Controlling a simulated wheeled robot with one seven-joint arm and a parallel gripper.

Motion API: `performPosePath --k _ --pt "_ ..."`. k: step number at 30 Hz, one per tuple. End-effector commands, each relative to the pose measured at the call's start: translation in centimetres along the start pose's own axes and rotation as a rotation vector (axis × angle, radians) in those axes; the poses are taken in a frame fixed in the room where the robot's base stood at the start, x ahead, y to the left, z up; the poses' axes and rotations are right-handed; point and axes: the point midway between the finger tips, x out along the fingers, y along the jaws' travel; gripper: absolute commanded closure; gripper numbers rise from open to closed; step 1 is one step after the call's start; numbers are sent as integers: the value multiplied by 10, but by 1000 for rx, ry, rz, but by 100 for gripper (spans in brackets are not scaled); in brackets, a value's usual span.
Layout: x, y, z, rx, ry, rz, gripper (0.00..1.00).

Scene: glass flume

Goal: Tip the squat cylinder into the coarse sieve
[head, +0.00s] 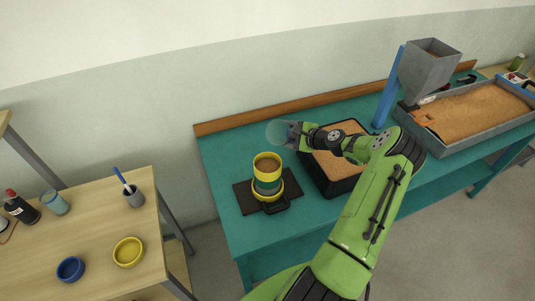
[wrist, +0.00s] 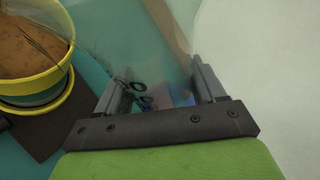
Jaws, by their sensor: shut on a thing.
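My gripper (head: 290,133) is shut on a clear glass squat cylinder (head: 275,132), above and just behind the sieve stack. The glass shows its round outline to the head camera and looks tipped over; I see no sand in it. In the wrist view the see-through cylinder (wrist: 145,30) sits between the fingers (wrist: 157,88). The top sieve (head: 267,158), with a yellow rim, holds brown sand. It also shows at the left of the wrist view (wrist: 65,78), the glass partly overlapping it. I cannot read its mesh.
The stack stands on a dark mat (head: 246,198) on the teal bench. A black sand tray (head: 318,178) lies right of it. A grey hopper (head: 428,65) and large sand trough (head: 455,140) stand farther right. The wooden table (head: 95,235) at left holds yellow and blue bowls.

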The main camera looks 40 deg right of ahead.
Motion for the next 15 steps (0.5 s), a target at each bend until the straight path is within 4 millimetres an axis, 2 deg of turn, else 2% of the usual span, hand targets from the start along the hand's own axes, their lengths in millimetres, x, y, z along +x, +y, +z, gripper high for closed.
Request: performPosePath --k 1,4,15 --pt "-5 -7 7 55 -17 20 69" --pt "-6 -7 8 201 -58 79 69" --pt "3 -4 -8 606 -177 243 69"
